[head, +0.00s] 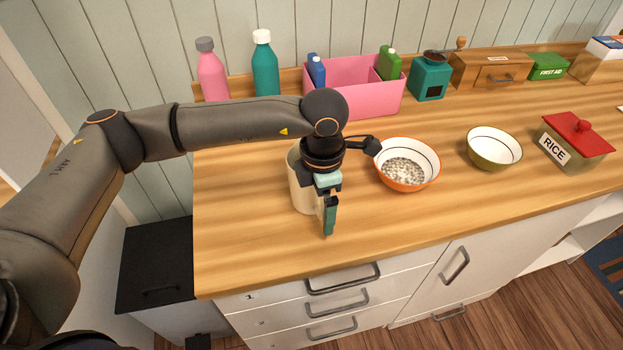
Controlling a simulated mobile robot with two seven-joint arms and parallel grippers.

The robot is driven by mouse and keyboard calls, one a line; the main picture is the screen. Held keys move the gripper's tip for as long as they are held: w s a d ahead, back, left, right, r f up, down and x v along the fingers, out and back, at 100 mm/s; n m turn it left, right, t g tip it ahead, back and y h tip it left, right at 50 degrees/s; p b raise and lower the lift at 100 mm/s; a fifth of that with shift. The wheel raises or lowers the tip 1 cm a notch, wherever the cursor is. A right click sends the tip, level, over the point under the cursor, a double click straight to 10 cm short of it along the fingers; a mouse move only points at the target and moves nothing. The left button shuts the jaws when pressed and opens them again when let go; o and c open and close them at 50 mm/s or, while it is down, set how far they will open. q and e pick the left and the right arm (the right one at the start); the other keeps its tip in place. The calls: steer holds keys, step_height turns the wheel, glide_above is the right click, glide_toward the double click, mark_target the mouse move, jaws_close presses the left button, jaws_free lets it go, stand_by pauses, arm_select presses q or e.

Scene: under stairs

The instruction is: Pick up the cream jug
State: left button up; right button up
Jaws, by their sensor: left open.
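The cream jug (299,187) stands on the wooden counter, left of the orange bowl. My left gripper (328,215) is in front of it in the head view and hides much of its right side and top. The gripper points down and its jaws are open. I cannot tell whether a finger touches the jug. A dark piece beside the wrist reaches toward the orange bowl's rim. My right gripper is not in view.
An orange bowl (407,185) with pale grains stands close on the right. An olive bowl (494,163) and a rice box (575,158) are farther right. A pink bin (363,98) and bottles (264,86) line the back. The counter's front edge (420,251) is near; the left counter is clear.

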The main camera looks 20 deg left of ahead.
arm_select(q)
jaws_close()
stand_by(0.8)
